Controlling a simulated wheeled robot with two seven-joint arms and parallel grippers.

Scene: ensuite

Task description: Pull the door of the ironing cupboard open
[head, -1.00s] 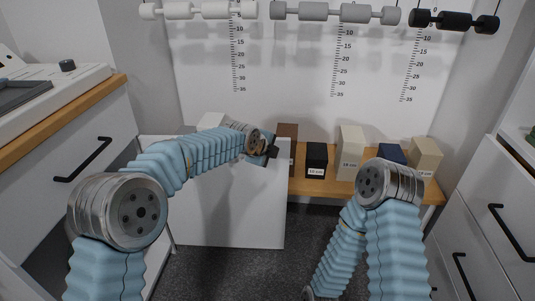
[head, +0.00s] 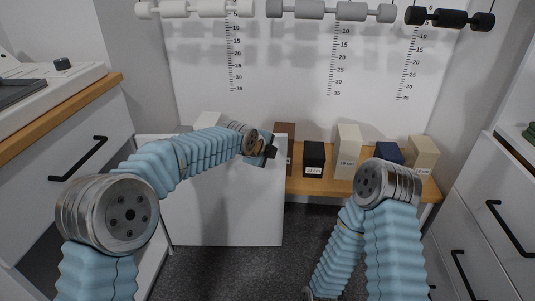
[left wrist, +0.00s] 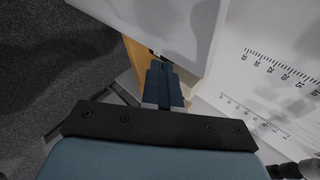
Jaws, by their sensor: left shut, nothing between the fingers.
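A white door panel (head: 225,215) stands out from the left-hand cabinet, with dark space (head: 42,268) showing in the cabinet beside it. I take it as the ironing cupboard's door, standing open. My left gripper (head: 270,151) is at the panel's upper right corner, with its fingers shut and empty. In the left wrist view the blue-grey fingers (left wrist: 163,86) lie close by a white panel (left wrist: 165,28); I cannot tell whether they touch it. My right arm reaches down at the right, and its gripper is out of view.
A wooden shelf (head: 315,186) with several labelled boxes (head: 314,158) stands behind the door. Rollers hang above on the wall. The left cabinet has a black handle (head: 80,158), and white drawers (head: 490,225) stand at the right. Dark carpet (head: 230,270) is clear between.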

